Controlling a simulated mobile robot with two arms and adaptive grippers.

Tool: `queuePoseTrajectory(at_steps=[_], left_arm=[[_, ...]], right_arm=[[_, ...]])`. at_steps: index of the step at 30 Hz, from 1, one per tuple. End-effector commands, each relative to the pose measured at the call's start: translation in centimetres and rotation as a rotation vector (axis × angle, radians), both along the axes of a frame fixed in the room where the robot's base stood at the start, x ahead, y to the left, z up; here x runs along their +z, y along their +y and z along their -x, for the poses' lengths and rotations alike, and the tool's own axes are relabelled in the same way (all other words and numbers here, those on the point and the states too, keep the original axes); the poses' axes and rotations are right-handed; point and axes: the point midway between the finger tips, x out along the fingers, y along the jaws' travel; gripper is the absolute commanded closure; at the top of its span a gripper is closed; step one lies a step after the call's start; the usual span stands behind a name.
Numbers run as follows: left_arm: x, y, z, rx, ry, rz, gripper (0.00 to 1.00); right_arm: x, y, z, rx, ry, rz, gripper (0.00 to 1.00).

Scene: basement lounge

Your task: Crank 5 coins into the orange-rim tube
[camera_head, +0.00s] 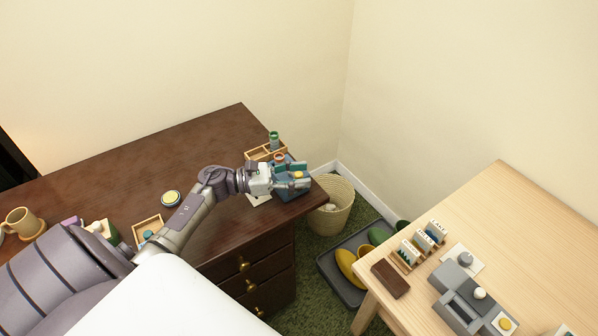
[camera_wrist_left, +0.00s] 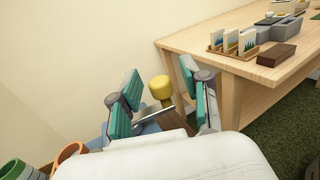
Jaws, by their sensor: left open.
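The orange-rim tube (camera_head: 280,158) stands at the right end of the dark desk, just behind my left gripper. Its rim also shows at the lower left of the left wrist view (camera_wrist_left: 69,153). A blue coin device (camera_head: 287,194) sits under the gripper. Its yellow crank knob (camera_wrist_left: 160,87) stands between the teal finger pads of my left gripper (camera_wrist_left: 163,97), with space visible on both sides. The left gripper in the head view (camera_head: 297,176) is open and hides much of the device. My right gripper is not in view.
A green-rim tube (camera_head: 273,138) stands behind the orange one, by a wooden tray (camera_head: 259,153). A woven basket (camera_head: 330,211) is beyond the desk's right edge. A light wooden table (camera_head: 520,235) at right holds grey devices and card racks.

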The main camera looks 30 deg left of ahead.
Motion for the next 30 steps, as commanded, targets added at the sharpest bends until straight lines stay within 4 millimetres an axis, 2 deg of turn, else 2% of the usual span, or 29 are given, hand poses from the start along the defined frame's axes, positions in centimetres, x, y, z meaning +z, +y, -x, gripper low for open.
queuePoseTrajectory(at_steps=[8,15,17,30], left_arm=[[-0.06,-0.09,-0.08,0.0,0.001,-0.001,0.53],[-0.05,-0.06,-0.07,0.0,0.001,-0.001,0.93],[-0.05,-0.06,-0.07,0.0,0.001,-0.001,1.0],[-0.03,-0.25,-0.24,0.069,0.001,-0.001,1.0]], right_arm=[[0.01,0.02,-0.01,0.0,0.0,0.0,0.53],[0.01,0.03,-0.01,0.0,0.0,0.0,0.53],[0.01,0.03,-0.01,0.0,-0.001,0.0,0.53],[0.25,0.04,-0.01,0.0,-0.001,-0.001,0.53]])
